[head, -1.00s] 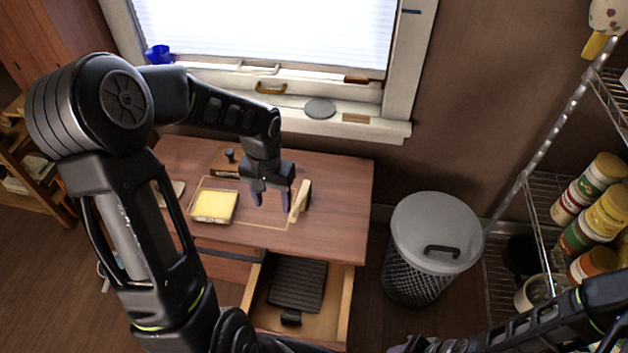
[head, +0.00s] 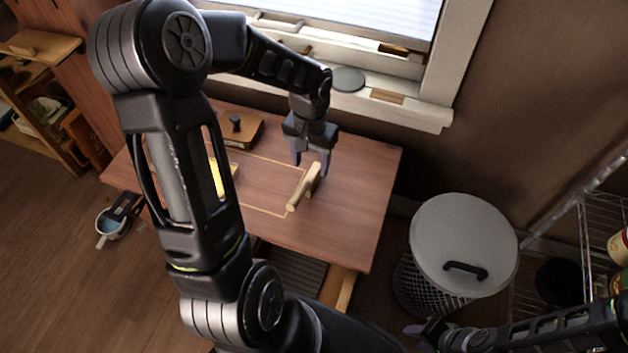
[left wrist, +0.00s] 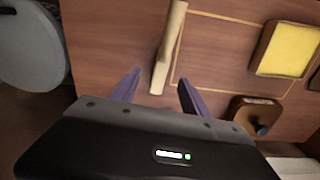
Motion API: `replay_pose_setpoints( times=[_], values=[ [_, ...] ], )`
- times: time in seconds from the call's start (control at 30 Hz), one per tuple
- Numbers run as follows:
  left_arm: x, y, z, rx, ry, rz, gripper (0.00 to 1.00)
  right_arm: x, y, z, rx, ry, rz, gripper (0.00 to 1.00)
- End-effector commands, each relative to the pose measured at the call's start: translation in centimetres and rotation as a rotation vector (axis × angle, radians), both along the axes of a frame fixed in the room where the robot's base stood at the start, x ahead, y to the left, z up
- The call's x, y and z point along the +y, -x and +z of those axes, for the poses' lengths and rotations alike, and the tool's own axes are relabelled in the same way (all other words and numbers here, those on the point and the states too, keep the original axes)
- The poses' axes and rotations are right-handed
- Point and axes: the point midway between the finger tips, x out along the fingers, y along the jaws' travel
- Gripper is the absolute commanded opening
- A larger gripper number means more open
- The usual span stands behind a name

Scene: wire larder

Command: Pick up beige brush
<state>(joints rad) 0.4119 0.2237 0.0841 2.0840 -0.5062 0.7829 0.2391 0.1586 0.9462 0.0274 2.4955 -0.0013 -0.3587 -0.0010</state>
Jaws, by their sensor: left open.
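The beige brush (head: 304,187) lies on the wooden table near the right side of a thin yellow outline. In the left wrist view the brush (left wrist: 170,45) runs away from my gripper, with its near end just ahead of the gap between the fingertips. My left gripper (head: 310,163) is open and empty, pointing down at the far end of the brush. Its purple fingers also show in the left wrist view (left wrist: 158,78). My right gripper (head: 420,330) is low at the bottom right; its jaws are too unclear to judge.
A yellow pad in a wooden tray (left wrist: 289,50) and a wooden block with a dark knob (head: 235,125) share the table (head: 350,215). An open drawer (head: 345,290) is below. A lidded mesh bin (head: 465,235) stands to the right.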

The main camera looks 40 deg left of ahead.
Motion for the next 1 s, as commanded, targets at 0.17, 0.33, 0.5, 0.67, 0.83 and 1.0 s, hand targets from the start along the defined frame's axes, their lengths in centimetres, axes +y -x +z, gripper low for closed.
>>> replay_pose_setpoints(
  times=[0.17, 0.33, 0.5, 0.67, 0.83, 1.0],
  values=[
    [0.0, 0.0, 0.1, 0.000, 0.000, 0.000, 0.54, 0.0, 0.0, 0.1, 0.000, 0.000, 0.000, 0.36],
    [0.0, 0.1, -0.9, 0.003, 0.001, 0.000, 0.54, 0.0, 0.0, -0.2, 0.000, 0.000, 0.000, 0.36],
    [0.0, 0.1, -2.5, 0.002, 0.000, 0.000, 0.54, 0.0, 0.0, -0.6, 0.000, 0.000, 0.000, 0.36],
    [0.0, 0.0, -2.5, 0.000, 0.000, 0.000, 0.54, 0.0, 0.0, -0.5, 0.000, 0.000, 0.000, 0.36],
    [0.0, 0.0, -2.7, 0.001, 0.000, 0.000, 0.54, 0.0, 0.0, -0.6, 0.000, 0.000, 0.000, 0.36],
    [0.1, 0.2, -4.7, 0.004, 0.002, -0.001, 0.54, 0.0, 0.0, -1.4, 0.000, 0.000, -0.001, 0.36]
  ],
)
